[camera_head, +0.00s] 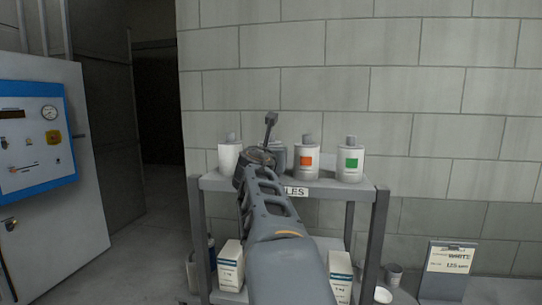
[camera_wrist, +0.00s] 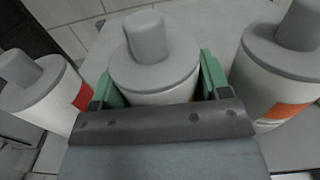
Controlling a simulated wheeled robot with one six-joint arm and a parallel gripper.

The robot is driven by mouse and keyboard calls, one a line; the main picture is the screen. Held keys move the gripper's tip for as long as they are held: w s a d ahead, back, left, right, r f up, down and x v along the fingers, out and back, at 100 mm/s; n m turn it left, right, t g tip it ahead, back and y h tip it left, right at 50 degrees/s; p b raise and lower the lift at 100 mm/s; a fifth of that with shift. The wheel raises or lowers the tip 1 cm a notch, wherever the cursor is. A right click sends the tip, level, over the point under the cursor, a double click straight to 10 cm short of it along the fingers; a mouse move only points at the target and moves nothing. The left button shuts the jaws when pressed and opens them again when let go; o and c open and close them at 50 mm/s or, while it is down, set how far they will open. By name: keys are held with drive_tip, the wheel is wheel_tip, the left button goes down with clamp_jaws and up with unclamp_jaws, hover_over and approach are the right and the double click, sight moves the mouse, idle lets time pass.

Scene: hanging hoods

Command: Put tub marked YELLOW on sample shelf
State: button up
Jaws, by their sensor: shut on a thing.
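My gripper (camera_wrist: 160,85) has its green fingers closed on both sides of a white tub with a grey lid (camera_wrist: 152,62). A thin yellowish edge shows on this tub's side, but most of its mark is hidden by the gripper. In the head view my gripper (camera_head: 260,156) is over the shelf top and largely hides the held tub. The sample shelf (camera_head: 330,190) is a grey rack with a partly covered label ending in "LES". The held tub is upright between its neighbours; I cannot tell whether its base touches the shelf.
A red-marked tub (camera_wrist: 45,90) is close on the left and an orange-marked tub (camera_head: 306,160) close on the right. A green-marked tub (camera_head: 350,161) stands farther right. White boxes (camera_head: 230,266) sit lower down. A sign marked WHITE (camera_head: 450,257) stands at right.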

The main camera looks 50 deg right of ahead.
drive_tip(key=shift+f, duration=0.1)
drive_tip(key=o, duration=0.5)
drive_tip(key=shift+c, duration=0.2)
